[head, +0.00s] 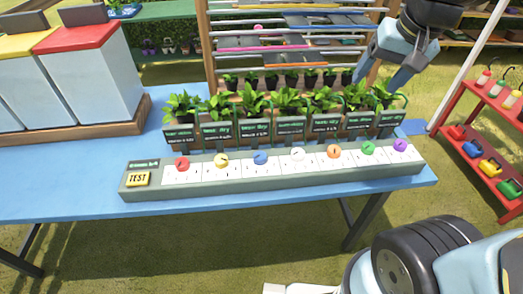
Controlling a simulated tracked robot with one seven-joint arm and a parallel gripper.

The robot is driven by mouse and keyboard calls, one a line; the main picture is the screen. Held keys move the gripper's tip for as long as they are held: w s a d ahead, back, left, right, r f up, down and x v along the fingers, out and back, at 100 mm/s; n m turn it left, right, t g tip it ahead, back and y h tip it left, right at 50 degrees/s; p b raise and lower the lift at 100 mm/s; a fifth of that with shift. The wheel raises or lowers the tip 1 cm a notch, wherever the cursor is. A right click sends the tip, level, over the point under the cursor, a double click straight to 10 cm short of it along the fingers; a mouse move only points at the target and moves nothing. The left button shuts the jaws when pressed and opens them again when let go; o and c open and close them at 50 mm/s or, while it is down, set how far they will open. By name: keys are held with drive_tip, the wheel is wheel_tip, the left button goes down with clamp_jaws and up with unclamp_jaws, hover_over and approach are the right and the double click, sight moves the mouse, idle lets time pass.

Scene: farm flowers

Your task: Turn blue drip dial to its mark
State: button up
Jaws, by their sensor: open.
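The blue drip dial (260,157) sits on the long grey control panel (155,193) on the blue table, third from the left in a row of coloured dials. A white scale plate with small marks lies in front of it. The marks are too small to read, so I cannot tell which mark the dial points at. My gripper (390,78) is at the upper right, open and empty, fingers pointing down above the right end of the plant row. It is well apart from the blue dial, behind and to the right of it.
Red (181,163), yellow (221,160), white (297,154), orange (334,151), green (367,148) and purple (400,145) dials share the panel. A yellow TEST button (138,179) is at its left. Labelled potted plants (250,105) stand behind. Lidded bins (95,80) stand left; a red rack (485,130) stands right.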

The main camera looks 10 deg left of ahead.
drive_tip(key=w+a+f+g, duration=0.1)
drive_tip(key=w+a+f, duration=0.15)
drive_tip(key=a, duration=0.25)
drive_tip(key=w+a+f+g, duration=0.1)
drive_tip(key=w+a+f, duration=0.1)
drive_tip(key=a+f, duration=0.3)
drive_tip(key=m+g+h, duration=0.2)
hover_over(261, 154)
wheel_tip(261, 154, down, 8)
wheel_tip(261, 154, down, 14)
drive_tip(key=shift+s+r, duration=0.1)
drive_tip(key=c, duration=1)
